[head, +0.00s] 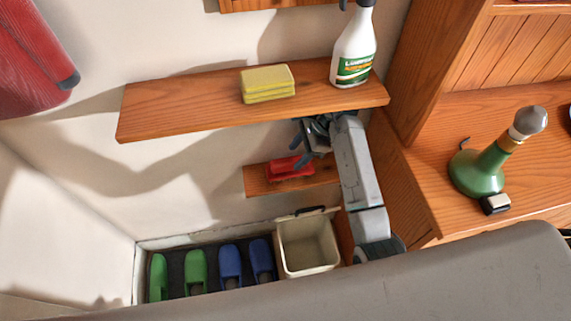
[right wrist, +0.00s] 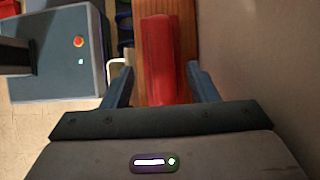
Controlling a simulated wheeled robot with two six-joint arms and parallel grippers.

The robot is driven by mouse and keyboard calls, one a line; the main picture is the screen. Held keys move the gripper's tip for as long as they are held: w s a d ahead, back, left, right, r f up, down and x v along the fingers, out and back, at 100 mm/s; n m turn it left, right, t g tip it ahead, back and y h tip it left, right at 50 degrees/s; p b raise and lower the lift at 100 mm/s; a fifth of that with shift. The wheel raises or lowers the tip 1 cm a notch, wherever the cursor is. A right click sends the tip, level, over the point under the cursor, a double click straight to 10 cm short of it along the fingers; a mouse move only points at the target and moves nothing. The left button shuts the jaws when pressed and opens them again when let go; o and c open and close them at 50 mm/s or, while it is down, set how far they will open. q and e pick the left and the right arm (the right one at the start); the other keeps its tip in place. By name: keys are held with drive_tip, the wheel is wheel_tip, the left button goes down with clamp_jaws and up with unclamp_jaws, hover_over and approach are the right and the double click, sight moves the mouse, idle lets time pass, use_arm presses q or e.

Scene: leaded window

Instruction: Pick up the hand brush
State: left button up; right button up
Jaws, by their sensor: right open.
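The hand brush (head: 289,168) is red and lies on the small lower wooden shelf (head: 256,184), under a longer shelf. In the right wrist view the brush (right wrist: 159,55) runs lengthwise between the two fingers in the picture. My right gripper (head: 301,148) is open, close to the brush, just below the front edge of the upper shelf. It holds nothing; the wrist view shows a gap between each finger and the brush. Whether the fingers are level with the brush or short of it I cannot tell. My left gripper is not in view.
The upper shelf (head: 185,105) holds a yellow sponge (head: 267,84) and a spray bottle (head: 354,50). A beige bin (head: 308,245) and green and blue shoes (head: 231,265) stand below. A wooden cabinet side (head: 400,165) is close on the right, with a green bottle (head: 477,173) on its top.

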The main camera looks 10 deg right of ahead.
sight(292, 159)
drive_tip(key=p+x, duration=0.1)
drive_tip(key=x, duration=0.3)
drive_tip(key=shift+w+f, duration=0.1)
drive_tip(key=shift+w, duration=0.05)
drive_tip(key=shift+a+f, duration=0.2)
drive_tip(key=shift+f, duration=0.1)
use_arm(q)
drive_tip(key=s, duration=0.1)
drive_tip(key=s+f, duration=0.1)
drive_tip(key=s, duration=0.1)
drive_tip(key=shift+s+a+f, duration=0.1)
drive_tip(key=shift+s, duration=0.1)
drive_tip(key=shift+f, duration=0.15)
use_arm(e)
drive_tip(key=shift+f, duration=0.25)
drive_tip(key=c, duration=0.6)
drive_tip(key=shift+o, duration=0.2)
drive_tip(key=shift+r, duration=0.1)
